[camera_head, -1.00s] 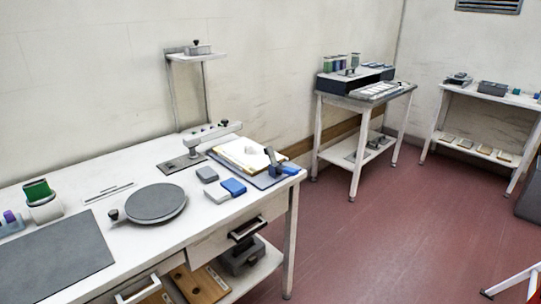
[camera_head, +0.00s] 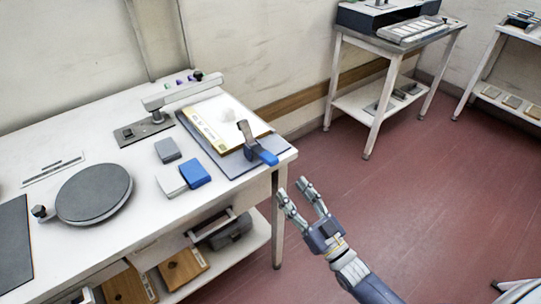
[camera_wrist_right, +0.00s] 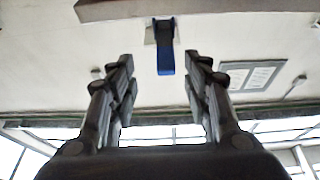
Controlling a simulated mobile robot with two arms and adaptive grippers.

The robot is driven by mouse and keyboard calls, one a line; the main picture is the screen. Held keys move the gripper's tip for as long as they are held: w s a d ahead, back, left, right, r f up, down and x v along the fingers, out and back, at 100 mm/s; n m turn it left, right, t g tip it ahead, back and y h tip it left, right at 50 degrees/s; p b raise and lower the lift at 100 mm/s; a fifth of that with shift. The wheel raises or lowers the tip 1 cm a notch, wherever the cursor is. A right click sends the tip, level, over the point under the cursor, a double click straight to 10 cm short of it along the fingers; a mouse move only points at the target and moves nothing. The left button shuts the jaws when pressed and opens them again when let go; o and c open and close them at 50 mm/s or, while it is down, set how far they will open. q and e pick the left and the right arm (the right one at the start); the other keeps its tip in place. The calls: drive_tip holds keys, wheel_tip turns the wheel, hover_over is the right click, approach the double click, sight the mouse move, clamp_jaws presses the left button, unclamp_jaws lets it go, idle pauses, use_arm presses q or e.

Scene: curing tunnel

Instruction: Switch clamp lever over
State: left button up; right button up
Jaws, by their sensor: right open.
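The clamp (camera_head: 243,134) has a dark grey upright part and stands at the right end of the white workbench, by the papers. Its blue lever (camera_head: 264,155) points toward the bench's right edge, low and slanting. My right gripper (camera_head: 291,188) is open and empty, off the bench's right end, a short way from the lever and apart from it. In the right wrist view the blue lever (camera_wrist_right: 165,60) hangs in the gap between the fingers of the right gripper (camera_wrist_right: 159,62), beyond the tips. My left gripper is not in view.
The bench (camera_head: 120,235) also holds a round grey plate (camera_head: 94,191), blue (camera_head: 195,173) and grey (camera_head: 168,150) blocks, and a clipboard with papers (camera_head: 220,122). A side table (camera_head: 375,46) stands at the back.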

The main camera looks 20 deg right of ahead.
sight(269, 156)
drive_tip(key=shift+y, duration=0.3)
drive_tip(key=w+r, duration=0.1)
drive_tip(key=w+a+r, duration=0.1)
drive_tip(key=w+a+r+p, duration=0.1)
drive_tip(key=r, duration=0.1)
drive_tip(key=p+x, duration=0.1)
drive_tip(key=x, duration=0.5)
drive_tip(key=shift+w+d+f, duration=0.1)
drive_tip(key=shift+w, duration=0.4)
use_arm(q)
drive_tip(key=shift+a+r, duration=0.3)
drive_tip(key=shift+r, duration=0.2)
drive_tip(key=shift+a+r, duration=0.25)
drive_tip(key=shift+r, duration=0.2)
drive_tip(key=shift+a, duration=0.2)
use_arm(e)
clamp_jaws()
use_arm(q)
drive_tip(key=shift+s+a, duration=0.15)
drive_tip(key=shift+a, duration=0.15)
